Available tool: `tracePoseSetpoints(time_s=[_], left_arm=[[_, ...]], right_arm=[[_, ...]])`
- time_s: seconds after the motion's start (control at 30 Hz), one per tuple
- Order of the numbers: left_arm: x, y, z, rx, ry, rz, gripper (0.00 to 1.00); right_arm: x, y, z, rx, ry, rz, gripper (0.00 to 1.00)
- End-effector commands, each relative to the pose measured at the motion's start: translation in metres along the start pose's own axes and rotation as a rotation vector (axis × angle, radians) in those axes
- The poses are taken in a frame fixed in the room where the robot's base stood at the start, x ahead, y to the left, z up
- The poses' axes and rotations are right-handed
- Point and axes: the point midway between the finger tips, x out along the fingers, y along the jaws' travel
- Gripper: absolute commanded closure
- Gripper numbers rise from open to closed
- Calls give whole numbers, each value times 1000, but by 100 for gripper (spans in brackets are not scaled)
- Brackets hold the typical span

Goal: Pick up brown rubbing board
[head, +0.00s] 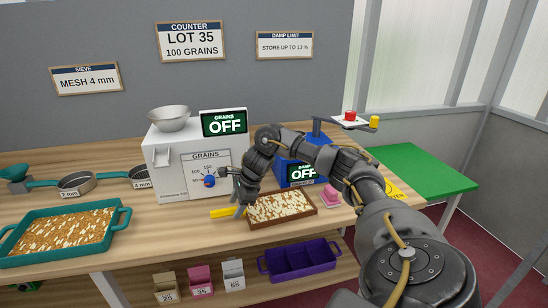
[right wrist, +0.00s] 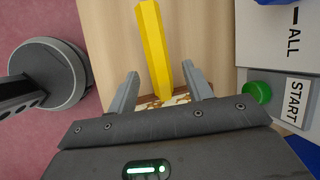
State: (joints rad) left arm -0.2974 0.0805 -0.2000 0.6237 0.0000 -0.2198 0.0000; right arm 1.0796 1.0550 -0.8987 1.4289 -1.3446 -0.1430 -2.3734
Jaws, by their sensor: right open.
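The brown rubbing board (head: 284,221) lies flat on the wooden table, with pale and brown grain on it. A yellow bar (head: 223,213) sticks out at its left end; I cannot tell whether it is joined to the board. My right gripper (head: 240,209) is open at the board's left end, over the bar. In the right wrist view the yellow bar (right wrist: 153,42) runs between the open fingers (right wrist: 160,83), with no clear contact. A strip of speckled grain shows below it, and the gripper body hides the rest. My left gripper is in neither view.
A white grain counter (head: 166,180) stands behind, and a blue machine (head: 285,172) is behind my right arm. A teal tray of grain (head: 122,221) is at left. A pink block (head: 330,196) sits right of the board. A purple crate (head: 300,262) is on the lower shelf.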

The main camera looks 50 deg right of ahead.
Motion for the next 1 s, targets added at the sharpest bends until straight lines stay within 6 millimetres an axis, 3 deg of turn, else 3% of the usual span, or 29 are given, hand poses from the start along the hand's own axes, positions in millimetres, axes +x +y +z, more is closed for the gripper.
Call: tracePoseSetpoints(time_s=[0.17, 0.4, 0.8, 1.0], left_arm=[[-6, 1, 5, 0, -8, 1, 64], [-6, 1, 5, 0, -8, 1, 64], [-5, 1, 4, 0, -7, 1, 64], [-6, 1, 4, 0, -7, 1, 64]], right_arm=[[17, 0, 0, 1, 0, 0, 50], [19, 0, 0, 1, 0, -1, 50], [19, 0, 0, 1, -1, -1, 100], [18, -1, 0, 1, -1, -2, 100]])
